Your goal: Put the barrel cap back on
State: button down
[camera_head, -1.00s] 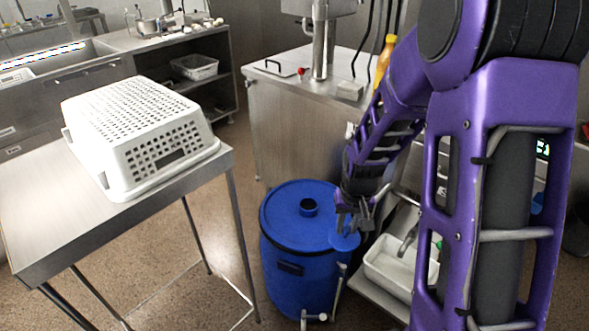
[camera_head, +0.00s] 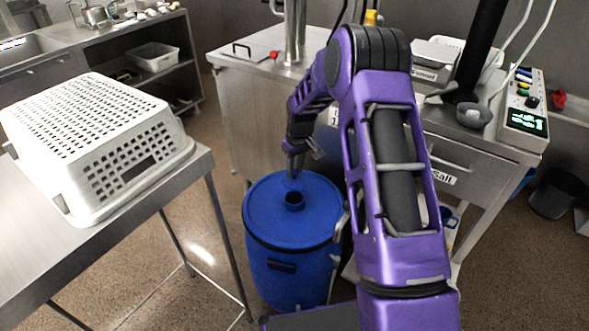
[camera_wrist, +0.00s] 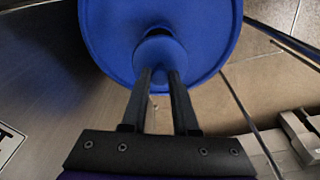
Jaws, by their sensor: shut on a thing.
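The blue barrel (camera_head: 285,265) stands on the floor, upright, with a round opening with a raised collar (camera_head: 294,200) on its top. My gripper (camera_head: 292,172) is over the back part of the barrel top, just behind the opening in the head view. It is shut on the blue barrel cap (camera_wrist: 160,54). In the wrist view the cap is between the fingertips (camera_wrist: 160,74), with the barrel top (camera_wrist: 108,28) beyond it. The cap partly covers a curved edge there, probably the collar. In the head view the cap blends with the barrel, so I cannot tell its height above it.
A steel table (camera_head: 105,255) with an upturned white perforated basket (camera_head: 95,135) stands at the left. A steel cabinet (camera_head: 240,125) is close behind the barrel. At the right is a counter with a control box (camera_head: 526,115). Floor is clear between table and barrel.

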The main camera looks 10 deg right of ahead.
aim_at(295, 179)
jog(key=shift+w+f, duration=0.25)
jog(key=shift+f+b, duration=1.85)
jog(key=shift+f, duration=1.25)
jog(key=shift+f, duration=0.15)
jog(key=c, duration=0.6)
grip_release()
jog(key=shift+o, duration=0.2)
jog(key=o, duration=0.4)
jog(key=shift+o, duration=0.2)
